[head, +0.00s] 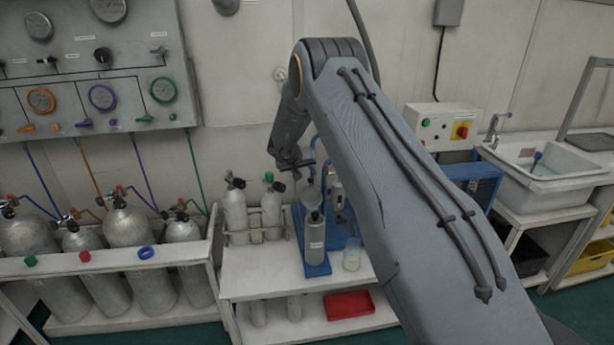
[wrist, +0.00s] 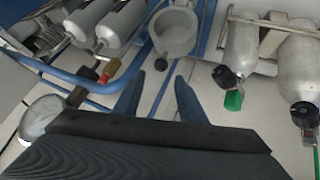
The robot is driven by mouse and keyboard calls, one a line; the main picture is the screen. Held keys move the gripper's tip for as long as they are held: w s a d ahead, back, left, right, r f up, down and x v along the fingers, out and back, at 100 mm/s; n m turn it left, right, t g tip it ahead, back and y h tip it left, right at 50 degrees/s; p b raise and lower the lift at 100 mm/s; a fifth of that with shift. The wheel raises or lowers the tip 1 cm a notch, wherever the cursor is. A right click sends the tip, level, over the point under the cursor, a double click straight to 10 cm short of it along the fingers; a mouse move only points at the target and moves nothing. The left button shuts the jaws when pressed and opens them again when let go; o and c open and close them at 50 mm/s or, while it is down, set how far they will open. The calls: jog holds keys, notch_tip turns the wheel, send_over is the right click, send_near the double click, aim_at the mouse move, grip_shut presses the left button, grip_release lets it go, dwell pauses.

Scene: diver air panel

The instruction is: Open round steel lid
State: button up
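A round grey steel part (wrist: 176,32) with a raised rim, which looks like the lid, shows at the top middle of the wrist view. A small black knob (wrist: 160,64) sticks out from its near side. In the head view a round grey top (head: 312,195) stands on the blue stand, partly behind a grey cylinder. I cannot tell whether the lid is shut. My gripper (wrist: 162,77) has its two fingers apart with nothing between them, pointing toward the knob and short of it. In the head view my gripper (head: 293,163) is small, above the stand's left side.
Two grey cylinders (head: 236,212) stand in a rack left of the blue stand (head: 317,268). A grey cylinder (head: 314,240) stands on its front. A glass jar (head: 352,256) is to the right. Blue pipes and a gauge (wrist: 42,115) lie left in the wrist view.

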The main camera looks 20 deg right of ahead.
jog(key=b+v, duration=0.1)
jog(key=v, duration=0.4)
jog(key=shift+s+a+r, duration=0.1)
jog(key=shift+a+r, duration=0.05)
jog(key=s+a+r+n+t+y, duration=0.25)
jog(key=s+a+r, duration=0.2)
jog(key=r, duration=0.25)
jog(key=s+a+g+y+b, duration=0.1)
jog(key=s+a+y+b, duration=0.2)
jog(key=s, duration=0.9)
jog(key=s+f+g, duration=0.2)
jog(key=s+g, duration=0.1)
jog(key=s, duration=1.2)
jog(key=s+f+g, duration=0.2)
jog(key=s+g, duration=0.1)
jog(key=s, duration=1.2)
jog(key=shift+s+d, duration=0.25)
jog(key=shift+d, duration=0.1)
